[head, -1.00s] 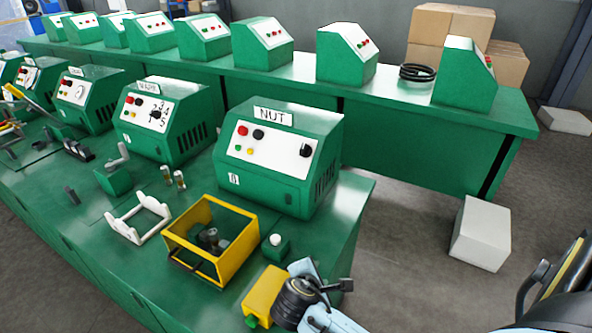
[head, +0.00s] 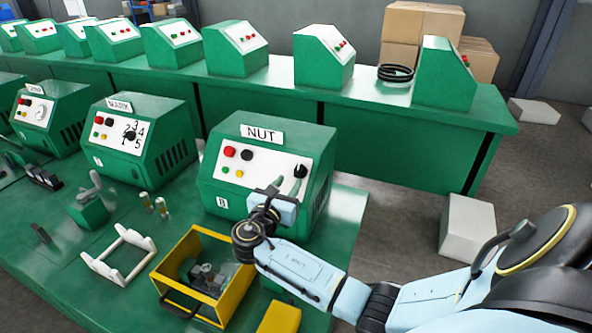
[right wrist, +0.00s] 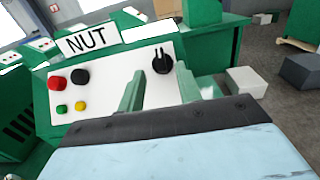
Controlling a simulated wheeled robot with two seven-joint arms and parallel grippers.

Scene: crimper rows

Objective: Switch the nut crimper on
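The nut crimper (head: 262,178) is a green box with a sloped white panel and a "NUT" sign on top. Its panel has a red and a black button, a green and a yellow one below, and a black rotary knob (head: 300,171) at the right. My right gripper (head: 287,185) is in front of the panel's right part, pointing at the knob. In the right wrist view its two fingers (right wrist: 161,74) stand apart, with the knob (right wrist: 162,62) beyond and between them; nothing is held. I cannot tell whether a finger touches the panel. My left gripper is out of view.
A yellow open box (head: 222,312) with dark parts stands before the crimper, below my right arm. A white cradle (head: 103,266) and a green lever block (head: 88,212) lie left. The "MARK" machine (head: 150,140) stands beside the crimper.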

